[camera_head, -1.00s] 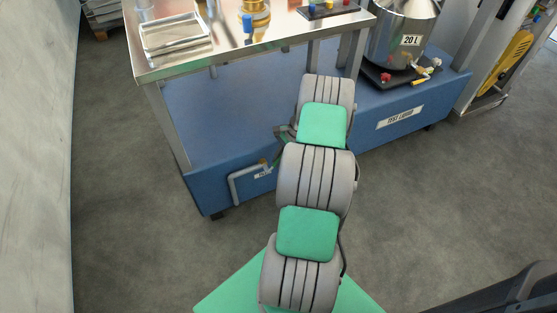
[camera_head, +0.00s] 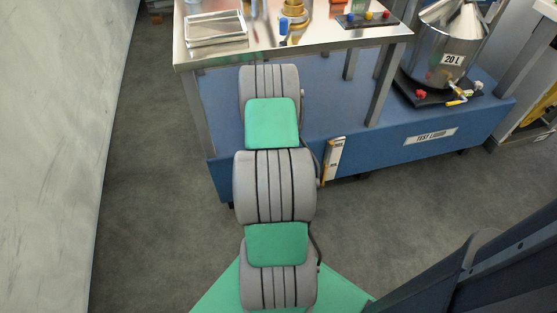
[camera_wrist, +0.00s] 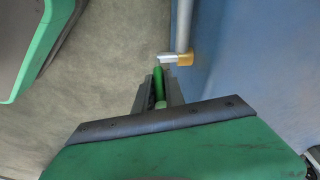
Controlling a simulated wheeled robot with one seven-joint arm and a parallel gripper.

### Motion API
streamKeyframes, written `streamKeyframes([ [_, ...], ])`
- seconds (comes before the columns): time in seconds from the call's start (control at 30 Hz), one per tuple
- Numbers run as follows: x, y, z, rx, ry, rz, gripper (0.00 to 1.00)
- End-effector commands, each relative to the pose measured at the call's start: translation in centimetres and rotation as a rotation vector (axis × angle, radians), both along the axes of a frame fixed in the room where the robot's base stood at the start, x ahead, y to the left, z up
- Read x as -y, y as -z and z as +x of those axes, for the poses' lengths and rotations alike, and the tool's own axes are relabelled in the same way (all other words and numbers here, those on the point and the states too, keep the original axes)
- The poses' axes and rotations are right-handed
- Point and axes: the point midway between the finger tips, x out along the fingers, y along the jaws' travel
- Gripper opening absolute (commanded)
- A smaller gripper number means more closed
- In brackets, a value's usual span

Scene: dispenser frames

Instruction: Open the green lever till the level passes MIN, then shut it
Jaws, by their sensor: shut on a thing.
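The green lever (camera_wrist: 158,84) shows in the wrist view, below a silver fitting (camera_wrist: 168,58) and a brass-coloured part (camera_wrist: 184,59) beside the blue wall. My gripper (camera_wrist: 159,92) is shut on the green lever. In the head view, an upright white gauge plate (camera_head: 336,158) with dark marks stands on the blue tank front, just right of my arm. A thin yellowish tube runs down its left side. The marks and the level are too small to read. My arm hides the lever in the head view.
A grey pipe (camera_wrist: 183,22) runs along the blue tank wall (camera_wrist: 250,70). In the head view, a steel table (camera_head: 330,36) stands over the blue tank base (camera_head: 370,150). A 20 L steel vessel (camera_head: 440,70) stands at right. Grey floor (camera_head: 155,180) is clear at left.

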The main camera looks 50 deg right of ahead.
Motion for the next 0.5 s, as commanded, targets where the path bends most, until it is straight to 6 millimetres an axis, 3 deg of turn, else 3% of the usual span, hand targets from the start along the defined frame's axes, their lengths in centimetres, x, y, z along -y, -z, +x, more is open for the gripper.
streamKeyframes([
  [0.5,0.07,0.04,-0.26,-0.064,0.018,-0.082,0.0],
])
